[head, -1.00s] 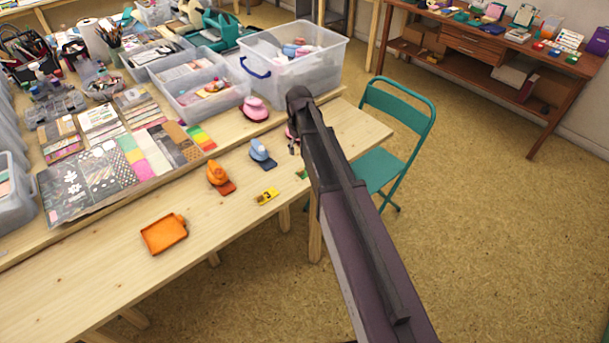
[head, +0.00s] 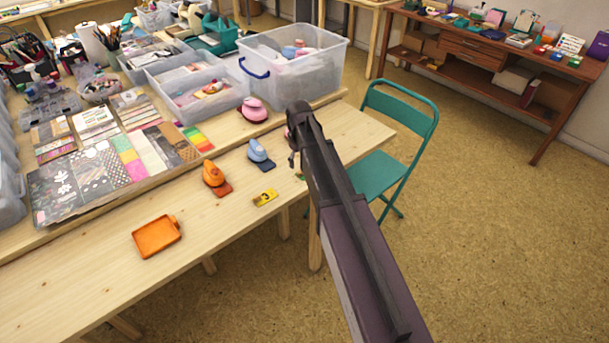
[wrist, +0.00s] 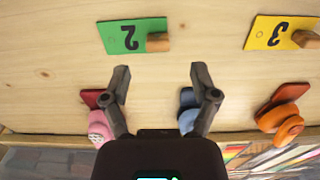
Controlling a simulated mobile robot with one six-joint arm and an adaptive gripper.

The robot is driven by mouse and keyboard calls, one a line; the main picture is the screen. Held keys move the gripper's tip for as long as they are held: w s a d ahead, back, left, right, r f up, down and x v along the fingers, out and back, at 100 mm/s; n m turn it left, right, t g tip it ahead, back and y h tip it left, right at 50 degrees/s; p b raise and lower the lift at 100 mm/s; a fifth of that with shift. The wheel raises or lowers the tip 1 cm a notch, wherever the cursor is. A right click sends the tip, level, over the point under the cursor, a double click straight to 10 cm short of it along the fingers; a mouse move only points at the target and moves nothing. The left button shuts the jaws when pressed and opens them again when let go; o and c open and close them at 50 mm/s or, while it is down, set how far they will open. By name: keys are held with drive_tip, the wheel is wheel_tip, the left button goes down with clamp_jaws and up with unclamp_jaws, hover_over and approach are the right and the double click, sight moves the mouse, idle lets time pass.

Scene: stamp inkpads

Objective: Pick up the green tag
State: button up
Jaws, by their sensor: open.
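The green tag (wrist: 125,36) shows in the wrist view at the upper left, flat on the wooden table, with a "2" on it and a small wooden block at its right end. In the head view only a sliver of green (head: 300,176) shows beside my arm, which hides the rest. My gripper (wrist: 158,72) is open and empty in the wrist view. Its fingertips are below the green tag in the picture, apart from it. In the head view my gripper (head: 293,160) is over the table's right part, mostly hidden by my arm.
A yellow tag (head: 265,197) with a "3" lies beside the orange stamp (head: 214,177). The blue stamp (head: 259,152) and pink stamp (head: 254,110) stand behind. An orange tray (head: 157,237) lies at front left. A clear bin (head: 290,75) stands at the back; a teal chair (head: 385,170) stands right.

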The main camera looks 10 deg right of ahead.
idle(0.3)
drive_tip(key=shift+s+d+f+b, duration=0.1)
drive_tip(key=shift+d+f+b, duration=0.05)
drive_tip(key=shift+f+b, duration=2.45)
drive_tip(key=c, duration=0.8)
